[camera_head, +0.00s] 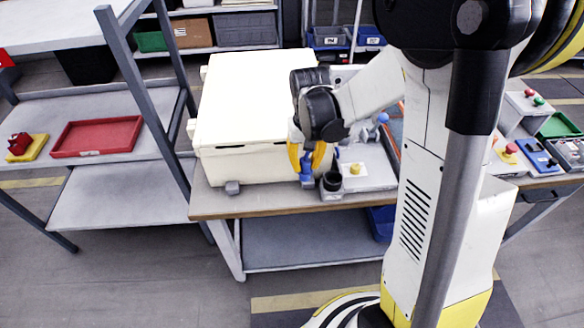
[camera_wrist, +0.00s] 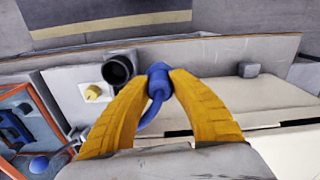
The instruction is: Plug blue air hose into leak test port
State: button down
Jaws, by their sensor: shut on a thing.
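My gripper (camera_head: 308,168) has two yellow fingers shut on the blue connector of the air hose (camera_head: 306,177). In the wrist view the fingers (camera_wrist: 157,78) close on both sides of the connector (camera_wrist: 158,82), and the blue hose curves down to the lower left behind the left finger. A yellow fitting (camera_head: 356,169) stands on a light grey box (camera_head: 377,175), right of my gripper in the head view; it may be the leak test port. In the wrist view the yellow fitting (camera_wrist: 96,92) is left of the connector, apart from it.
A black cup (camera_head: 332,181) stands between my gripper and the yellow fitting. A large cream case (camera_head: 240,90) fills the bench left of my gripper. A small grey block (camera_head: 232,187) sits at the bench front edge (camera_head: 270,203). Control boxes (camera_head: 538,157) stand at the right.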

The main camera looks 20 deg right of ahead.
jog(key=s+d+r+m+p, duration=0.2)
jog(key=d+r+m+p, duration=0.15)
jog(key=d, duration=0.45)
jog(key=shift+d+f+b, duration=0.2)
jog(key=shift+f+b, duration=1.75)
jog(key=shift+b, duration=0.2)
jog(key=shift+f+b, duration=1.85)
jog(key=shift+f, duration=0.2)
jog(key=c, duration=1.2)
grip_release()
jog(key=shift+r, duration=0.1)
notch_tip(320, 180, up, 12)
jog(key=shift+f, duration=0.1)
